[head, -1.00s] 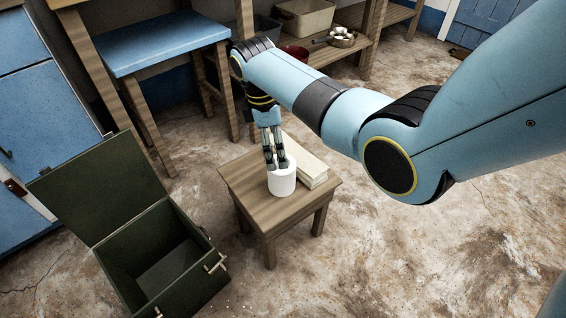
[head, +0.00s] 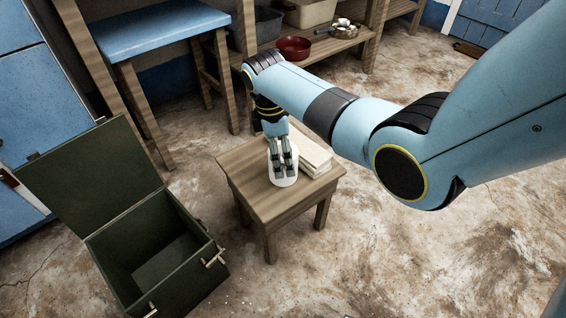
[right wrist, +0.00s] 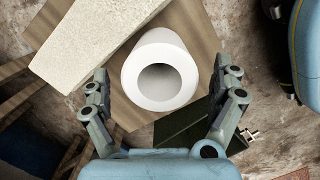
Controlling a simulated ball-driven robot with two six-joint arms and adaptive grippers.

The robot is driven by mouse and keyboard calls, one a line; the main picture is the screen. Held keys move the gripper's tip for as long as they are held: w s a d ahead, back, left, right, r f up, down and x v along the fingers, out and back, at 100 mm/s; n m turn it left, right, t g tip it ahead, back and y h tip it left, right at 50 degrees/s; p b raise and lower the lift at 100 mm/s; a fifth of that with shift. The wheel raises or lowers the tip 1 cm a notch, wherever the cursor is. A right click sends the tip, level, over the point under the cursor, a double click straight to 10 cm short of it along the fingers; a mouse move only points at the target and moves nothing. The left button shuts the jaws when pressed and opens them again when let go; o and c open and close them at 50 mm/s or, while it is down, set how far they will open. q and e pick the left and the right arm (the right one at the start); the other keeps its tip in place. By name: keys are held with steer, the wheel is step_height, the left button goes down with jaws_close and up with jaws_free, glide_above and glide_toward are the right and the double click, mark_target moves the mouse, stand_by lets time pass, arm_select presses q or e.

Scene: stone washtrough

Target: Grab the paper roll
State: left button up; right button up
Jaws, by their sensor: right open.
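The white paper roll (head: 284,181) stands upright on a small wooden stool (head: 258,205) in the head view. In the right wrist view the roll (right wrist: 145,92) shows its hollow core from above. My right gripper (head: 285,173) points down over the roll and hides part of it. In the right wrist view my right gripper's two fingers (right wrist: 164,92) are spread apart on either side of the roll's near part. My left gripper is not in view.
A pale book or block (head: 315,158) lies on the stool close to the roll. An open green box (head: 152,250) with its lid raised stands on the floor at left. Shelves with a red bowl (head: 293,47) stand behind. The floor at right is clear.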

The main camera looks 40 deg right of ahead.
steer(key=shift+c, duration=0.2)
steer(key=c, duration=1.3)
steer(key=shift+r, duration=0.15)
